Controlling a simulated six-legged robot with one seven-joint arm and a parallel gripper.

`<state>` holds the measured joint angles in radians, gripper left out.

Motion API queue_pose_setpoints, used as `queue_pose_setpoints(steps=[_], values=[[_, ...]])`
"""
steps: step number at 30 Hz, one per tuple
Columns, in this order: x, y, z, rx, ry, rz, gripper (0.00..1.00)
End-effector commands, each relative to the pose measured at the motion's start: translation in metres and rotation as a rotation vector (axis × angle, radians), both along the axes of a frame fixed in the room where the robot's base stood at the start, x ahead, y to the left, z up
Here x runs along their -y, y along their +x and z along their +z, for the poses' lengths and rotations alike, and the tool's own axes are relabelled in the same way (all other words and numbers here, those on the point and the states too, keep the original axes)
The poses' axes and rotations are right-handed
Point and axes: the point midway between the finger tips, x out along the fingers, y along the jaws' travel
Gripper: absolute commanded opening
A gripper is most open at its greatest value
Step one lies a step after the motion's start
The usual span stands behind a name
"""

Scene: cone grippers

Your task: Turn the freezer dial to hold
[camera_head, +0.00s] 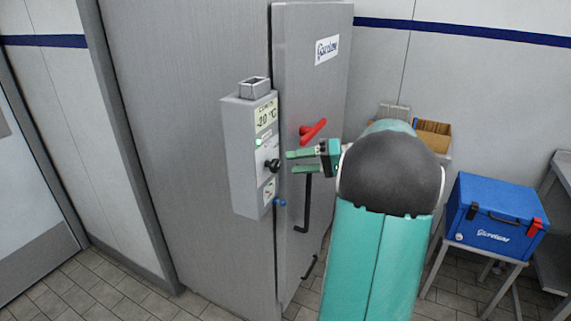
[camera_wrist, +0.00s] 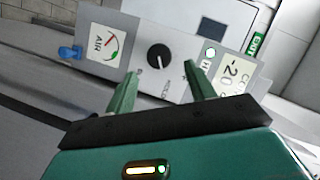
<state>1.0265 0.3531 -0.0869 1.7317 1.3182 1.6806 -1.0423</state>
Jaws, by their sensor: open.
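The freezer dial (camera_head: 273,165) is a round black knob on the front of a grey control box (camera_head: 240,160) mounted by the freezer door. In the wrist view the dial (camera_wrist: 160,57) has a white pointer line and sits on a light panel, above and between my fingertips. My gripper (camera_head: 288,162) is open and empty, its green fingers pointing at the dial from the right. In the wrist view my gripper (camera_wrist: 160,83) shows both fingers apart, just short of the dial in the picture. Contact with the dial cannot be made out. The dial's position labels are too small to read.
A -20 °C display (camera_head: 266,115), a green light (camera_head: 258,142) and a gauge (camera_wrist: 105,45) flank the dial. A blue knob (camera_head: 279,202) is below. A red handle (camera_head: 313,130) and black door handle (camera_head: 304,208) are close to my gripper. A blue cooler (camera_head: 492,220) stands right.

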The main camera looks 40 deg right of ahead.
Motion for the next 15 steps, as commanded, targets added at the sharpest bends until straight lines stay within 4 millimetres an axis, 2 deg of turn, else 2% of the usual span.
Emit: queue_pose_setpoints(steps=[3,9,15], values=[[0.019,-0.021,0.005,0.001,-0.001,-0.004,0.55],[0.043,-0.052,0.013,0.0,0.0,-0.002,0.55],[0.056,-0.068,0.017,0.0,0.0,-0.002,0.55]])
